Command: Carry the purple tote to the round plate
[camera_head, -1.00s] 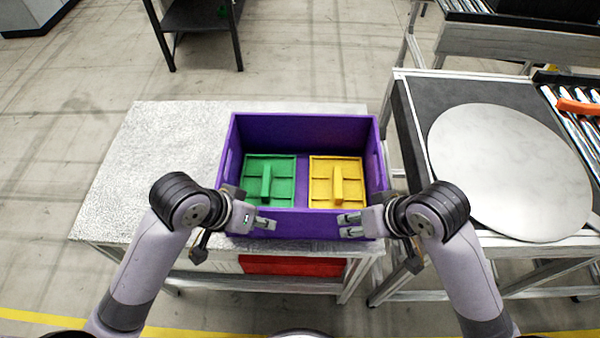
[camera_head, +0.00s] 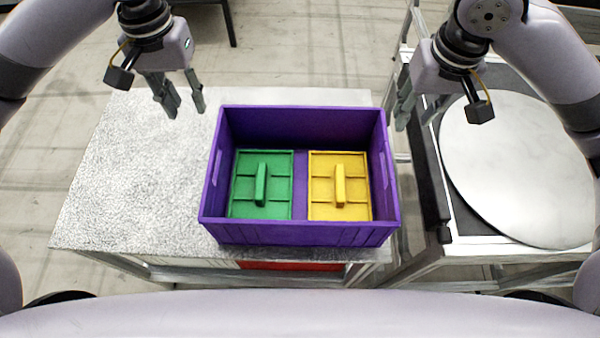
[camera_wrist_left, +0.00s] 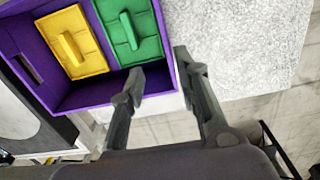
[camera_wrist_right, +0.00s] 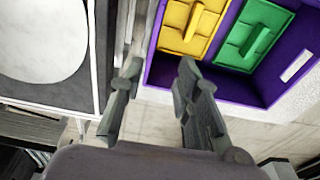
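The purple tote (camera_head: 300,235) stands upright on the speckled grey table and holds a green lidded insert (camera_head: 245,190) and a yellow one (camera_head: 325,190) side by side. My left gripper (camera_head: 186,108) is open and empty, above the table to the left of the tote's far left corner. My right gripper (camera_head: 410,108) is open and empty to the right of the tote's far right corner, over the gap between the tables. Neither touches the tote. The round plate (camera_head: 520,170) is a pale grey disc on the right-hand stand.
The speckled table (camera_head: 120,190) has free room left of the tote. A narrow gap separates it from the dark-topped stand (camera_head: 455,215) carrying the plate. Something red (camera_head: 290,266) shows under the table's front edge.

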